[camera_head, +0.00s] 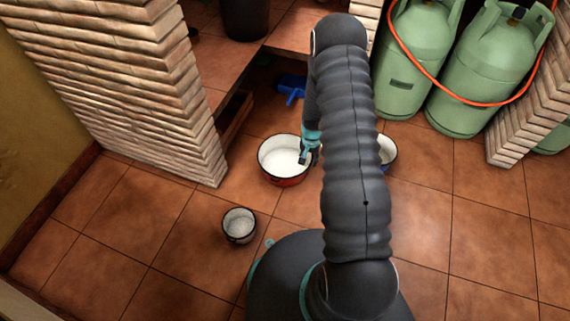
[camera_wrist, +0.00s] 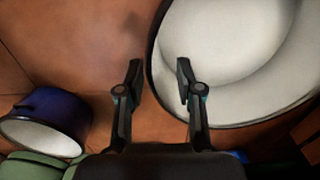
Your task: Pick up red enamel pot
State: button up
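The red enamel pot (camera_head: 279,157) stands on the tiled floor left of my arm, with a white inside, a dark rim and a red outer wall. In the wrist view its white inside (camera_wrist: 235,45) fills the upper right. My gripper (camera_wrist: 158,76) is open at the pot's rim. One finger shows over the white inside and the other over the floor outside, with the dark rim passing between them. In the head view my gripper (camera_head: 309,150) is at the pot's right side, partly hidden by my arm. I cannot tell whether a finger touches the pot.
A blue pot (camera_head: 388,151) with a white inside stands right of my arm, also in the wrist view (camera_wrist: 48,118). A small grey pot (camera_head: 239,225) stands front left. A blue object (camera_head: 292,88) lies behind. Green gas cylinders (camera_head: 413,55) and a brick pillar (camera_head: 150,90) flank the space.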

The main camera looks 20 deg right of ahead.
jog(key=shift+s+a+f+b, duration=0.1)
jog(key=shift+f+b, duration=0.1)
jog(key=shift+f, duration=1.2)
jog(key=shift+s+a+f+b, duration=0.1)
jog(key=shift+f+b, duration=0.1)
jog(key=shift+f, duration=1.2)
grip_shut()
